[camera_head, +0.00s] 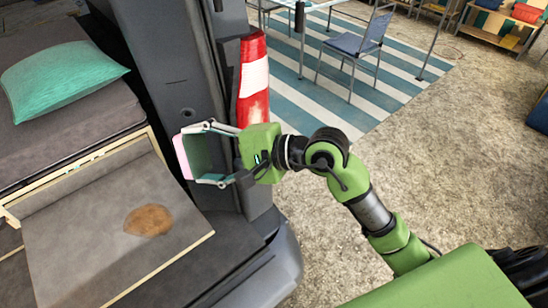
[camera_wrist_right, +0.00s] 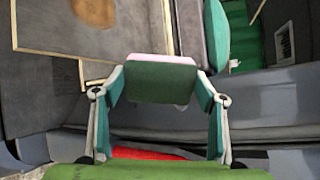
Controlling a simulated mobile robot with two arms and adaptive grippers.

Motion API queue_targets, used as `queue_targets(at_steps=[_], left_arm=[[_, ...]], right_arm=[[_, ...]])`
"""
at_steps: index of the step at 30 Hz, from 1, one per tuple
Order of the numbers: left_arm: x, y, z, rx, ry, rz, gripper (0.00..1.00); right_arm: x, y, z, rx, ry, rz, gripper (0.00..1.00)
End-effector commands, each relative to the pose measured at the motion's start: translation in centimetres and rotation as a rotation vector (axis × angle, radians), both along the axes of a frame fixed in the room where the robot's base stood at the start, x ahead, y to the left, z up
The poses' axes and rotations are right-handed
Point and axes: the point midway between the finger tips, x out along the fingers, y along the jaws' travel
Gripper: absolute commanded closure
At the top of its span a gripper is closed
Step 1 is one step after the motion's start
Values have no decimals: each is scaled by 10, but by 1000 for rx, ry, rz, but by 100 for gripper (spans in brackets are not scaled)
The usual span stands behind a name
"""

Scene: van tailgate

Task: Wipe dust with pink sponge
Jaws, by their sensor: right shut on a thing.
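The sponge (camera_head: 183,157) shows a thin pink layer on its left face and a dark green body. It also shows in the right wrist view (camera_wrist_right: 162,80). My right gripper (camera_head: 207,154) is shut on it, one finger on each side, and holds it in the air beside the van's rear corner. A brown dust patch (camera_head: 149,220) lies on the grey panel (camera_head: 85,240) to the lower left of the sponge, and partly shows at the top of the right wrist view (camera_wrist_right: 95,11). The sponge is apart from the dust. My left gripper is not in view.
The van's dark pillar (camera_head: 172,70) and bumper (camera_head: 262,275) stand close to the gripper. A red and white striped post (camera_head: 253,80) is right behind it. A teal pillow (camera_head: 62,80) lies on the mattress. A blue chair (camera_head: 355,45) stands farther back on a striped rug.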

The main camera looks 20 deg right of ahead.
Motion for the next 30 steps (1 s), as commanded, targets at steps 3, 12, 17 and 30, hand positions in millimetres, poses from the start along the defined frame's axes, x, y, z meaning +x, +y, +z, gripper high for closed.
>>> queue_targets(at_steps=[3, 12, 17, 30], left_arm=[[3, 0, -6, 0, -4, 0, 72], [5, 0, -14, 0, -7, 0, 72], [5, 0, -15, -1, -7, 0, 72], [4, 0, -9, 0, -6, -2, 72]], right_arm=[[13, -37, -23, 83, -50, -171, 52], [22, -141, -77, 173, -213, -522, 52], [20, -159, -85, 184, -246, -579, 52], [53, -150, -85, 191, -252, -588, 52]])
